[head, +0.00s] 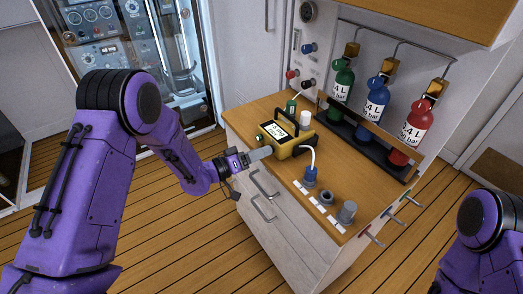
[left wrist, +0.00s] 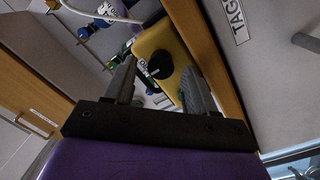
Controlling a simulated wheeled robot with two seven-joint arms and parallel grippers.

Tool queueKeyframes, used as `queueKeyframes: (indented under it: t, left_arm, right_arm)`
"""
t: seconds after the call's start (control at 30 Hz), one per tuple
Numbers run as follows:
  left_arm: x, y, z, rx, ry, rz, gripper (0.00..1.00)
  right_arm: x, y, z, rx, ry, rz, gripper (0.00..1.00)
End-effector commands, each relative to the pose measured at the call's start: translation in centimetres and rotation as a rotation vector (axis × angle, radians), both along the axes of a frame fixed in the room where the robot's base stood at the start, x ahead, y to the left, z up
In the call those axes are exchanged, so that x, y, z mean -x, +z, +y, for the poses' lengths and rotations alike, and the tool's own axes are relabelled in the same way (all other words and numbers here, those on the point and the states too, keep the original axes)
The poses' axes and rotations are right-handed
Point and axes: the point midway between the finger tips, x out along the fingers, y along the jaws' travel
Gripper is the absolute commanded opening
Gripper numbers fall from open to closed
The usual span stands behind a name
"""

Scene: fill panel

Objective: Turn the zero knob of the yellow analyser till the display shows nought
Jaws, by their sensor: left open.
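The yellow analyser (head: 299,149) stands on the wooden counter near its front left edge. Its lit display (head: 274,130) faces up; I cannot read the figures. My left gripper (head: 268,152) is at the analyser's front face, with its fingers pointing at it. In the left wrist view the gripper (left wrist: 160,80) is open, and a round black knob (left wrist: 160,65) on the yellow face appears between the fingertips, with a gap on each side. I cannot tell how far the fingers reach around it. My right gripper is out of view.
Green (head: 342,80), blue (head: 375,97) and red (head: 413,132) cylinders stand in a rack behind the analyser. A blue fitting with a white hose (head: 311,174) and grey fittings (head: 346,212) are to its right. Drawer handles (head: 263,208) protrude below the counter edge.

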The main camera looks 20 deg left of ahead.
Motion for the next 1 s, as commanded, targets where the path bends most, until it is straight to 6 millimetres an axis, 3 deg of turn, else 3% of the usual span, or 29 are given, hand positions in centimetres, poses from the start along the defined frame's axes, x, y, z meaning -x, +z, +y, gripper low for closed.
queueKeyframes:
  t: [0.33,0.37,0.5,0.53,0.67,1.0]
  left_arm:
    - [-0.7,-0.1,-0.6,0.002,0.001,0.001,0.56]
    - [-0.7,-0.1,-0.6,0.002,0.001,0.001,0.49]
    - [-0.7,0.0,-0.6,0.001,0.001,0.001,0.04]
    - [-0.7,0.0,-0.6,0.001,0.001,0.001,0.00]
    - [-0.7,-0.1,-0.6,-0.015,0.001,-0.012,0.00]
    - [-0.6,0.0,-0.7,-0.292,0.001,-0.228,0.00]
  right_arm:
    - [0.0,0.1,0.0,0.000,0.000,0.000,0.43]
    - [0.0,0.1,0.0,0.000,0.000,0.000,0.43]
    - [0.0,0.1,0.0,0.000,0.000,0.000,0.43]
    - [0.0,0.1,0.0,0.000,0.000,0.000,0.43]
    - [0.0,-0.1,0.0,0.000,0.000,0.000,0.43]
    - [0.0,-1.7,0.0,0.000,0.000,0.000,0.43]
